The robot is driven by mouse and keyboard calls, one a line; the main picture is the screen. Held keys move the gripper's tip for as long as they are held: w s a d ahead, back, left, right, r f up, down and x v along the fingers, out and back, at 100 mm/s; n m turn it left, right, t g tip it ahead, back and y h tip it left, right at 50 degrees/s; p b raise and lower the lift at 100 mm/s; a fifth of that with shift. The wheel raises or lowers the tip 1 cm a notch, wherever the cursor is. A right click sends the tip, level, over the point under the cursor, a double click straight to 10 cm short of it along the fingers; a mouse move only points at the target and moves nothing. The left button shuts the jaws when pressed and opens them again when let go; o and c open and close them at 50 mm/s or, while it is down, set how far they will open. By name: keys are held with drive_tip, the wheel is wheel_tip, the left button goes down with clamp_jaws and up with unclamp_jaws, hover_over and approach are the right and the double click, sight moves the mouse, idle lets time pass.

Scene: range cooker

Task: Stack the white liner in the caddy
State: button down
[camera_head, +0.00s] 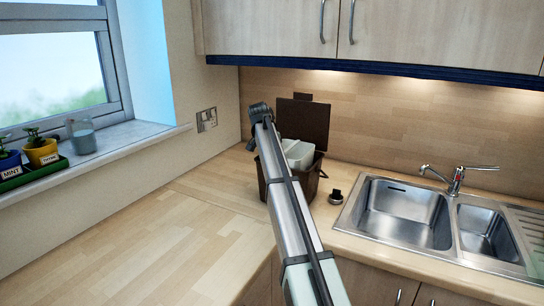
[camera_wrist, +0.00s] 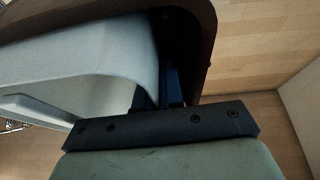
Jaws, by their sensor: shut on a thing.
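The brown caddy (camera_head: 316,182) stands on the worktop in the back corner, its lid (camera_head: 304,122) raised upright behind it. The white liner (camera_head: 299,152) is at the caddy's mouth, its upper part showing above the front rim; how deep it sits is hidden. The liner also fills the upper left of the wrist view (camera_wrist: 70,60), with the caddy's dark rim (camera_wrist: 205,25) curving around it. My gripper (camera_wrist: 168,88) is shut on the liner's edge, its fingers between liner and caddy rim. In the head view my arm hides the caddy's left part and the fingertips.
A small dark round object (camera_head: 336,197) sits on the worktop right of the caddy. A steel sink (camera_head: 405,214) with a tap (camera_head: 457,180) lies further right. Potted plants (camera_head: 40,151) and a glass jar (camera_head: 82,136) stand on the windowsill. The left worktop (camera_head: 150,240) is clear.

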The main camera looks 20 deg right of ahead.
drive_tip(key=shift+f, duration=0.6)
drive_tip(key=c, duration=1.3)
unclamp_jaws()
drive_tip(key=shift+o, duration=0.2)
drive_tip(key=shift+r, duration=0.1)
drive_tip(key=shift+r, duration=0.3)
drive_tip(key=v, duration=1.2)
drive_tip(key=shift+r, duration=0.2)
